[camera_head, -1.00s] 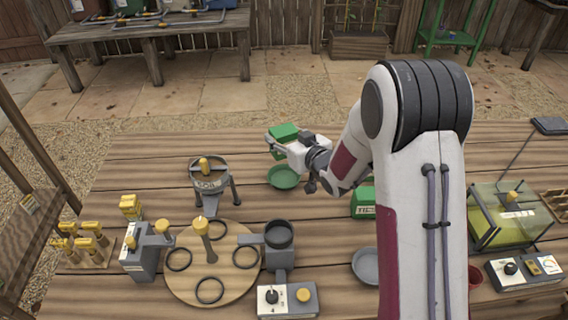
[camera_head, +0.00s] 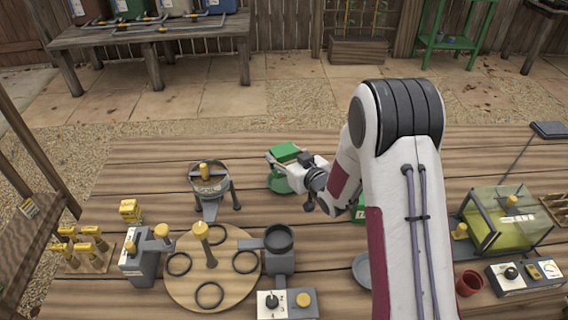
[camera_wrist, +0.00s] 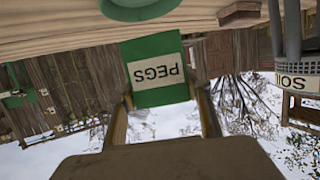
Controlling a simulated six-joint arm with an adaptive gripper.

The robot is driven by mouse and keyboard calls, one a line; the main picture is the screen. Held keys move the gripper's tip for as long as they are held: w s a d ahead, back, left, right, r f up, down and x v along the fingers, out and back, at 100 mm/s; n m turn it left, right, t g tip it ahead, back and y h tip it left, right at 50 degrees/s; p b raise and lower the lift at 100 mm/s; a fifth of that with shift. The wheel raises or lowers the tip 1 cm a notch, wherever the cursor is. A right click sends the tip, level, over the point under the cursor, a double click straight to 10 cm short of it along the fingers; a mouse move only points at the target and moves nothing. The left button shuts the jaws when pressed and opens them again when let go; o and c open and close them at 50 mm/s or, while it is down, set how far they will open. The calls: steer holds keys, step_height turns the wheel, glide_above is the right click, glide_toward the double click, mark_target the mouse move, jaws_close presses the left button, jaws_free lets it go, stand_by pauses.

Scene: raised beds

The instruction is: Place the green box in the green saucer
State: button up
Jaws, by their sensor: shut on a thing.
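My gripper (camera_head: 290,163) is shut on the green box (camera_head: 285,152), holding it upright over the green saucer (camera_head: 279,186) near the back of the table. In the wrist view, which is upside down, the box (camera_wrist: 160,48) shows a white label reading PEGS between the two fingers (camera_wrist: 165,103). The saucer (camera_wrist: 142,9) shows there at the top edge, with a small gap in the picture between it and the box. In the head view the box and gripper hide part of the saucer.
Another green box (camera_head: 359,212) is mostly hidden behind my arm. A sieve on legs (camera_head: 208,178) stands left of the saucer, near a round wooden board (camera_head: 180,288) with rings. A grey dish (camera_head: 361,268) and a red pot (camera_head: 469,283) are near my arm.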

mark_target(285, 164)
steer(key=shift+f, duration=1.7)
steer(key=shift+f, duration=0.6)
steer(key=o, duration=1.2)
steer(key=shift+c, duration=0.2)
steer(key=shift+r, duration=0.15)
steer(key=shift+r, duration=0.35)
steer(key=shift+s+d+r, duration=0.1)
steer(key=shift+s+r, duration=0.05)
steer(key=shift+s, duration=0.05)
steer(key=v, duration=1.1)
steer(key=shift+s, duration=0.25)
